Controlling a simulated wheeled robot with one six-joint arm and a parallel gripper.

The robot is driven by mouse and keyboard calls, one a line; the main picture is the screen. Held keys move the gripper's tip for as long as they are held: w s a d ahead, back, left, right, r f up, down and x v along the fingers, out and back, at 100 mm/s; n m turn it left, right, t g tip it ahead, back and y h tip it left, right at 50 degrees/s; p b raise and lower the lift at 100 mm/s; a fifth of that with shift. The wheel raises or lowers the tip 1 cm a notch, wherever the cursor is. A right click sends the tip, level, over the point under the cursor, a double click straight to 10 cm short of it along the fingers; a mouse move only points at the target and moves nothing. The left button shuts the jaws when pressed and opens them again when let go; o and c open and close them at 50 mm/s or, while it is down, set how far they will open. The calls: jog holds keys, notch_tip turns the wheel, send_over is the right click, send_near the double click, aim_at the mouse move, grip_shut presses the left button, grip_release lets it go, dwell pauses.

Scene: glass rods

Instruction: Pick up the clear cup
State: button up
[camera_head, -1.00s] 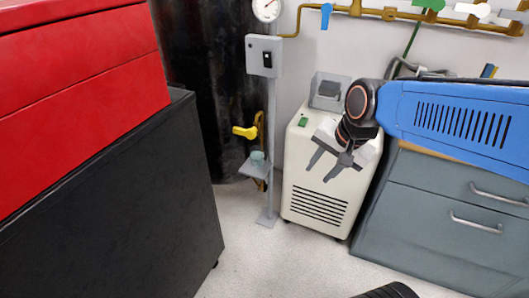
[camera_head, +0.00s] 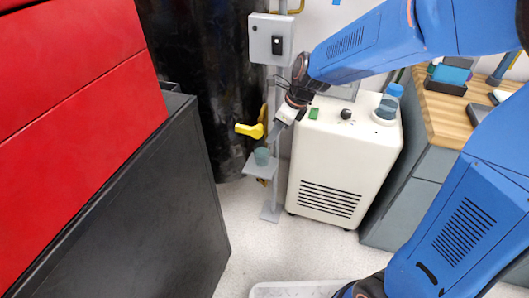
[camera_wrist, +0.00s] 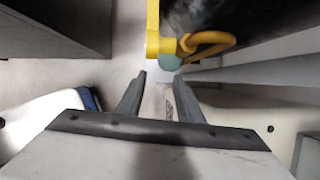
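The clear cup (camera_head: 262,157) has a greenish tint and stands upright on a small grey shelf (camera_head: 258,171) on a grey post. In the wrist view the cup (camera_wrist: 169,62) shows beyond the fingertips, partly hidden by a yellow handle. My gripper (camera_head: 272,139) is just above and slightly right of the cup in the head view, pointing down and left. In the wrist view my gripper (camera_wrist: 159,77) has its two fingers apart with nothing between them.
The yellow valve handle (camera_head: 250,130) juts out above the cup, close to my gripper. A white machine (camera_head: 338,170) with a blue-capped bottle (camera_head: 388,103) stands to the right. A dark cabinet (camera_head: 120,220) is at left. The floor (camera_head: 262,250) between is open.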

aim_at(256, 162)
jog(key=x, duration=1.7)
jog(key=shift+f, duration=0.2)
grip_shut()
